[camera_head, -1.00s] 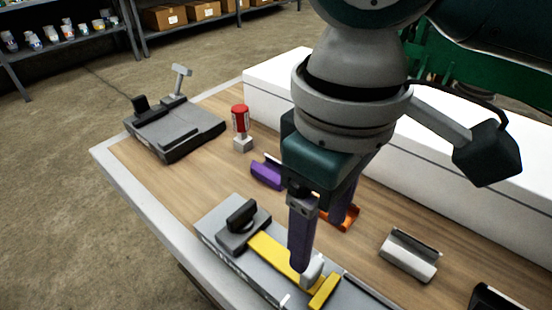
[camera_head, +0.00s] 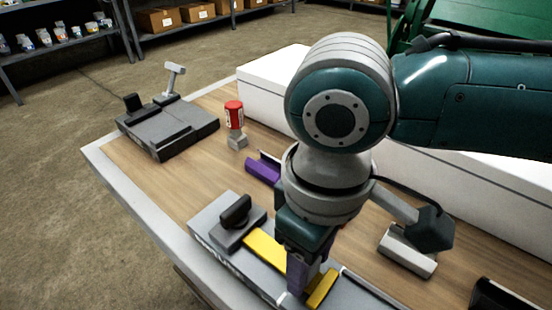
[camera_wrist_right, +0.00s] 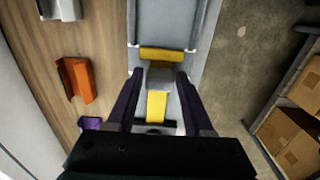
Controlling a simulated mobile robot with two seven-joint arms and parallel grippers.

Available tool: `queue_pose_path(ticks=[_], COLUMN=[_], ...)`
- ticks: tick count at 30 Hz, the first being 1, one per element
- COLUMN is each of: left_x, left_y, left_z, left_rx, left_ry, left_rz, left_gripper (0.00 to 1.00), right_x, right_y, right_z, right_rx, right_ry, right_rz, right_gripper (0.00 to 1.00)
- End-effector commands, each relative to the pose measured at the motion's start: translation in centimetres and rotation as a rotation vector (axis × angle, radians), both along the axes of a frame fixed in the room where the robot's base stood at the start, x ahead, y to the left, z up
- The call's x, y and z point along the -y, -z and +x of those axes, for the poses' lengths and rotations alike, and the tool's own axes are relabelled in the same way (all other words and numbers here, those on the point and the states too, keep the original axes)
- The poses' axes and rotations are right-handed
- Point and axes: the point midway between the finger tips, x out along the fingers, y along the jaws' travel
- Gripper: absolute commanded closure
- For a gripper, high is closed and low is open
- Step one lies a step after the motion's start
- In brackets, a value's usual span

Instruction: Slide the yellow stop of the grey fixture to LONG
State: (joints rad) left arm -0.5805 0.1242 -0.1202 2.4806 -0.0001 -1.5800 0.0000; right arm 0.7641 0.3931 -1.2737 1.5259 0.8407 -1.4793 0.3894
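A small grey block (camera_wrist_right: 160,77) sits beside the crossbar. My right gripper (camera_wrist_right: 160,73) points down over the fixture, its purple fingers apart on either side of the grey block, with narrow gaps visible. The head view hides the fingertips. The LONG marking is not readable. My left gripper is not in view.
A purple bracket (camera_head: 262,171), an orange bracket (camera_wrist_right: 80,80) and a grey bracket (camera_head: 408,254) lie behind the fixture. A red-topped object (camera_head: 234,116) and a dark grey device (camera_head: 168,130) stand farther left. A long white box (camera_head: 275,88) lines the back.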

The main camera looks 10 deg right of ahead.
Motion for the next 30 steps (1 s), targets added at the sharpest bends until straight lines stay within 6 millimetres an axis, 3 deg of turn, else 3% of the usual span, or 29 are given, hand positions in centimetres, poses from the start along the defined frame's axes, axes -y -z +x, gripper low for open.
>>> queue_pose_path(ticks=[2, 13, 30], left_x=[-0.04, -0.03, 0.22], left_y=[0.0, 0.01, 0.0], left_z=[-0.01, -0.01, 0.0], left_rx=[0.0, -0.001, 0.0], left_ry=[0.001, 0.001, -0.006], left_rz=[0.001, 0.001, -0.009], left_gripper=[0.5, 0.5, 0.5], right_x=[0.01, 0.01, 0.01], right_y=[-0.01, -0.02, -0.03], right_z=[0.01, 0.01, 0.02], right_rx=[0.0, 0.0, 0.0], right_ry=[0.0, 0.0, 0.0], right_rz=[0.0, 0.0, 0.0], right_gripper=[0.58, 1.0, 1.0])
